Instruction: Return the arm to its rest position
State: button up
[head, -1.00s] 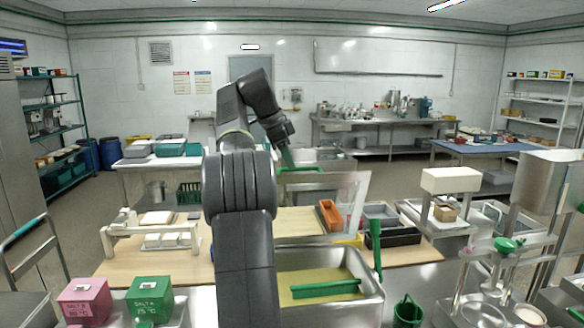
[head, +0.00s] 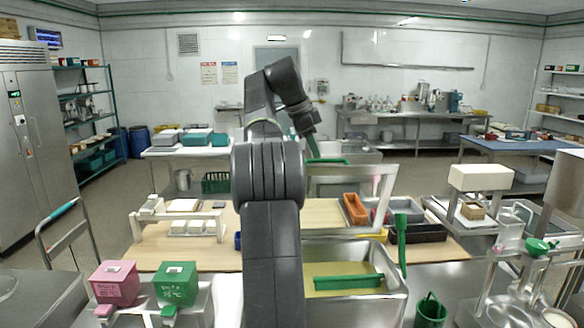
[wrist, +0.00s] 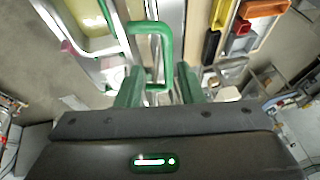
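My arm rises in the middle of the head view and bends forward over the work table. My gripper (head: 313,148) hangs at its end, pointing down, near a green bar handle (head: 328,161) behind the table. In the wrist view, my gripper (wrist: 159,82) shows two green fingers standing apart. A green U-shaped handle (wrist: 150,27) lies ahead of them, its lower end appearing between the fingertips. I cannot tell whether it touches them. I see nothing clearly held.
The wooden-topped table (head: 170,252) carries white trays, an orange bin (head: 355,209) and dark bins. A steel basin (head: 400,297) with a green bar stands in front. Pink (head: 115,283) and green (head: 176,284) boxes are at the front left. A white-topped stand (head: 482,177) is at the right.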

jog(key=x, duration=0.4)
jog(key=shift+d+f, duration=0.1)
jog(key=shift+f, duration=0.3)
